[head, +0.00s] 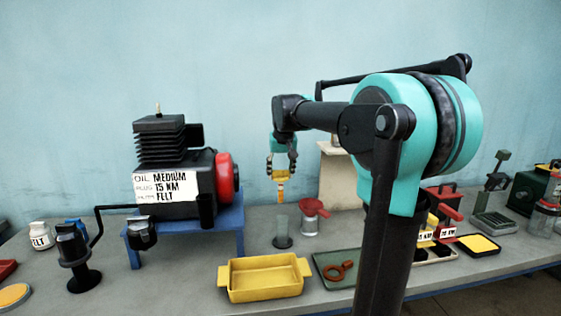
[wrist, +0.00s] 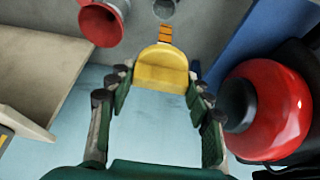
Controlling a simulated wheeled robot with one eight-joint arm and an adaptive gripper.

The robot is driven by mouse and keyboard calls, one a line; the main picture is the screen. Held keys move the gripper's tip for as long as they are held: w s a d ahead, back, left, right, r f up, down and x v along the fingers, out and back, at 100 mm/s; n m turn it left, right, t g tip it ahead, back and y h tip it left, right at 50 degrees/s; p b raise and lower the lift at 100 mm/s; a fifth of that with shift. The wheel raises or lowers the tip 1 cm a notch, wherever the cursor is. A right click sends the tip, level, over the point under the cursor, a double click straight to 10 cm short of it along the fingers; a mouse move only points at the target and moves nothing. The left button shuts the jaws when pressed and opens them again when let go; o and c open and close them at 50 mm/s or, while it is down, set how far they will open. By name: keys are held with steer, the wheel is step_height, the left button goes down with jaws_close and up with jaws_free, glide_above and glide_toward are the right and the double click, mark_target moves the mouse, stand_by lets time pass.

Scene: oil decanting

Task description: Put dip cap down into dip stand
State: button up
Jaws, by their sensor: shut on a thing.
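The dip cap (head: 282,176) is yellow with an orange stick pointing down. My gripper (head: 281,170) is shut on it and holds it in the air, roughly upright. In the wrist view the yellow cap (wrist: 162,68) sits between the fingertips, with its orange stick beyond. What looks like the dip stand (head: 282,229), a grey clear tube on a dark round base, stands on the table below the cap. A gap shows between the stick's tip and the tube's top. In the wrist view part of the tube (wrist: 165,8) shows at the top edge, beyond the stick.
A red funnel on a clear jar (head: 312,215) stands close right of the tube. The black compressor (head: 175,180) with a red round part (wrist: 265,110) is on a blue stand at left. A yellow tray (head: 264,291) and a green-grey tray (head: 328,280) lie in front.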

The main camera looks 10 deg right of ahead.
steer(key=shift+w+d+f, duration=0.1)
steer(key=shift+d+f, duration=0.15)
steer(key=shift+d, duration=0.1)
steer(key=shift+f, duration=2)
step_height(320, 180, down, 9)
steer(key=shift+f, duration=1.1)
stand_by(0.5)
steer(key=o, duration=1.5)
